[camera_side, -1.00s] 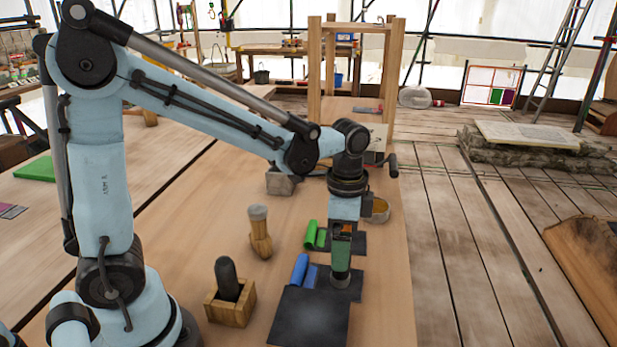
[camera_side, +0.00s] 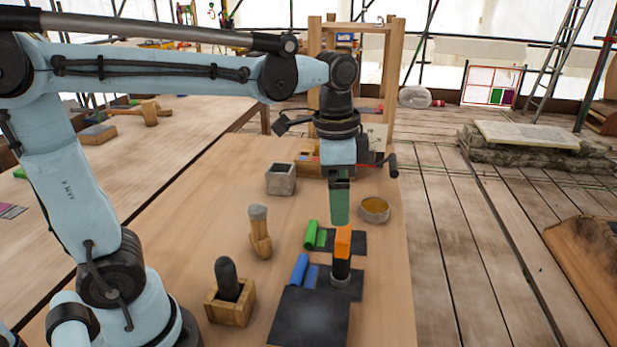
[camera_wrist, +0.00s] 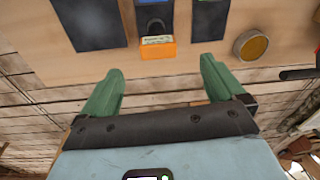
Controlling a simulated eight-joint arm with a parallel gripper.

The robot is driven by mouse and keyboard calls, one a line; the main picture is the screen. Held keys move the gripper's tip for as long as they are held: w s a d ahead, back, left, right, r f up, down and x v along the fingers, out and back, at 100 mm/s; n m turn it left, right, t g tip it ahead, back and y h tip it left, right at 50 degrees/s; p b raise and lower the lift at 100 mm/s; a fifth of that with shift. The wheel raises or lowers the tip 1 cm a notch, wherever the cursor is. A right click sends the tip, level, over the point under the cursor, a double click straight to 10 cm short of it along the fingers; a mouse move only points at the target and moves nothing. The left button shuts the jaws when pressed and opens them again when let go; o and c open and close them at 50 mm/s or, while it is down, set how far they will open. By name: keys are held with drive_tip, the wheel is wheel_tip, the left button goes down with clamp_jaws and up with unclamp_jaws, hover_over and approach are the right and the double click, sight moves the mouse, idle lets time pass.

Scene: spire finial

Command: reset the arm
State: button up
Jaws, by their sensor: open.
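My gripper (camera_side: 339,205) hangs above the bench with its green fingers pointing down. The wrist view shows the two fingers (camera_wrist: 160,85) spread wide apart with nothing between them. Below it, an orange and black tool (camera_side: 342,252) stands upright in a grey round base on the bench. The gap between the fingertips and the tool's orange top is small in the side view. The tool's orange end also shows in the wrist view (camera_wrist: 158,49), beyond the fingertips.
A dark plate (camera_side: 308,317), blue roll (camera_side: 299,270), green roll (camera_side: 311,234), wooden-handled brush (camera_side: 259,232), block with a black peg (camera_side: 230,301), stone cup (camera_side: 281,180) and round bowl (camera_side: 374,210) are on the bench. A wooden frame (camera_side: 314,70) rises behind.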

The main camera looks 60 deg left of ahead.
drive_tip(key=s+a+f+n+t, duration=0.3)
drive_tip(key=s+f+n+t, duration=0.1)
drive_tip(key=n, duration=0.3)
drive_tip(key=shift+s+f+t, duration=0.3)
drive_tip(key=shift+s+t, duration=0.3)
drive_tip(key=shift+t, duration=0.3)
drive_tip(key=shift+o, duration=0.4)
drive_tip(key=shift+s+f+n, duration=0.1)
drive_tip(key=shift+n, duration=0.3)
drive_tip(key=s+a+r+n+h, duration=0.2)
drive_tip(key=a+r+n+h, duration=0.15)
drive_tip(key=n, duration=1.05)
drive_tip(key=s+a+r+n+h, duration=0.3)
drive_tip(key=a+r+n, duration=0.1)
drive_tip(key=n, duration=0.9)
drive_tip(key=x, duration=1)
drive_tip(key=shift+g, duration=0.3)
drive_tip(key=shift+r, duration=0.15)
